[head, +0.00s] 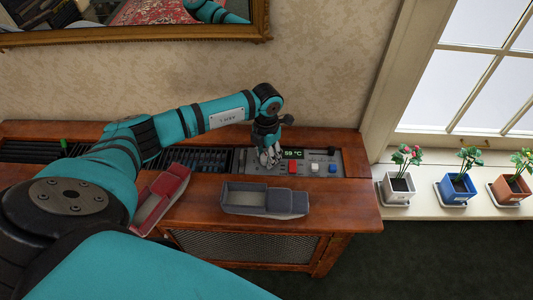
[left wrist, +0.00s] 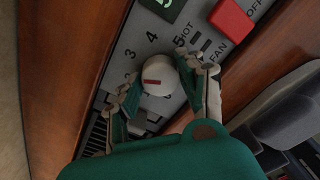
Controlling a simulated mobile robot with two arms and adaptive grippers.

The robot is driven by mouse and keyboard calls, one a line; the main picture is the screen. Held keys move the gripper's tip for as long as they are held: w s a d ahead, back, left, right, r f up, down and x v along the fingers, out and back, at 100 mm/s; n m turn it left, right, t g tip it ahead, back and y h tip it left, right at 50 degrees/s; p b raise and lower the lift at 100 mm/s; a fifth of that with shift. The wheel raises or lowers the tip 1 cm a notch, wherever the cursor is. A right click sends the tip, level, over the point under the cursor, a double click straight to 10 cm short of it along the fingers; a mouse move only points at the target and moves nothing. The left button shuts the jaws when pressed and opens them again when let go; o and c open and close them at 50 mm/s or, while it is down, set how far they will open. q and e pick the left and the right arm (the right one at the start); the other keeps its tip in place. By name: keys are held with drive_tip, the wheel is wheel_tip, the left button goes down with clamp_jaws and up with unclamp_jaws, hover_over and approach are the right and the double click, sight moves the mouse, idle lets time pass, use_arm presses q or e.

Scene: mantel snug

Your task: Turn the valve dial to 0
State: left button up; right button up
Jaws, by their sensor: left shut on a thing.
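The valve dial (left wrist: 159,74) is a round white knob with a short red mark, seen in the left wrist view on a grey control panel (left wrist: 203,18). Numbers 3, 4 and 5 show around it; other numbers are hidden by the fingers. The red mark lies roughly across the picture; I cannot tell which number it indicates. My left gripper (left wrist: 160,92) has its fingers on both sides of the dial and is shut on it. In the head view the left gripper (head: 268,155) reaches down onto the panel and hides the dial. My right gripper is out of view.
The display (head: 292,154) reads 59 °C. Red (head: 292,168), white (head: 314,167) and blue (head: 332,168) buttons sit right of the gripper. Potted plants stand on the windowsill (head: 425,211).

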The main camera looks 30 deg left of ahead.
use_arm(q)
drive_tip(key=n+p, duration=0.1)
drive_tip(key=n, duration=0.4)
drive_tip(key=shift+r+n, duration=0.1)
drive_tip(key=shift+n, duration=0.2)
drive_tip(key=n+p, duration=0.2)
drive_tip(key=n, duration=0.3)
drive_tip(key=shift+p, duration=0.3)
drive_tip(key=n+p, duration=0.2)
drive_tip(key=n, duration=0.3)
drive_tip(key=shift+n+p, duration=0.3)
drive_tip(key=shift+n, duration=0.1)
drive_tip(key=n+p, duration=0.2)
drive_tip(key=n, duration=0.3)
drive_tip(key=shift+p, duration=0.4)
drive_tip(key=shift+n, duration=0.3)
